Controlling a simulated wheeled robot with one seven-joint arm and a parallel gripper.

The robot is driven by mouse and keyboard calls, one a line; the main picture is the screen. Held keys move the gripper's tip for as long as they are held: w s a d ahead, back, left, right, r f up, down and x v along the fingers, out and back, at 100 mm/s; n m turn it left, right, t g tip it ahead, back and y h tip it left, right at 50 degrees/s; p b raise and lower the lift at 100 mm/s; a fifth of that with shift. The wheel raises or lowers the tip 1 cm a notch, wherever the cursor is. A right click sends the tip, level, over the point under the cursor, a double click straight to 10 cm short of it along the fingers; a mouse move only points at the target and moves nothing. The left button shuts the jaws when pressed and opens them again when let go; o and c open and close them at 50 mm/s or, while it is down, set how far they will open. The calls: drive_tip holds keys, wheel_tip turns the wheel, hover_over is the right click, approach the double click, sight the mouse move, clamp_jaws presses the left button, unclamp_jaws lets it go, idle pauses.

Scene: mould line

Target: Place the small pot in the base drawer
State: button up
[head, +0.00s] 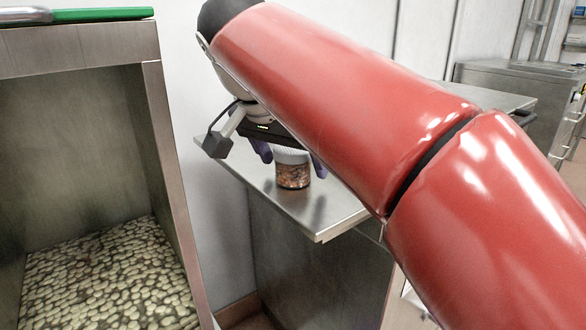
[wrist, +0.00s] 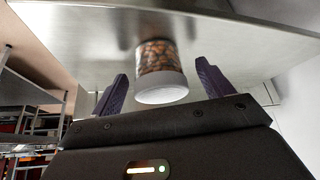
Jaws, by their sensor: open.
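The small pot (head: 292,170) is a clear jar with a white lid and brown, mottled contents. It stands upright on a steel counter (head: 325,222) near its front edge. My gripper (head: 290,165) is open, with its purple fingers on either side of the pot. In the wrist view the pot (wrist: 160,72) lies between and slightly beyond the two fingertips (wrist: 160,82), with gaps on both sides. No contact shows. I cannot make out a base drawer in either view.
At left stands a steel bin (head: 150,110) with pale, bean-like pieces (head: 105,280) in its bottom. A green board (head: 100,14) lies on its top. A steel cabinet (head: 520,90) stands at the back right. The counter around the pot looks clear.

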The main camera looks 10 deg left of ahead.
drive_tip(key=shift+w+d+f, duration=0.15)
drive_tip(key=shift+w+f, duration=0.15)
drive_tip(key=shift+f, duration=0.25)
drive_tip(key=c, duration=1.2)
drive_tip(key=shift+r, duration=0.1)
drive_tip(key=shift+c, duration=0.2)
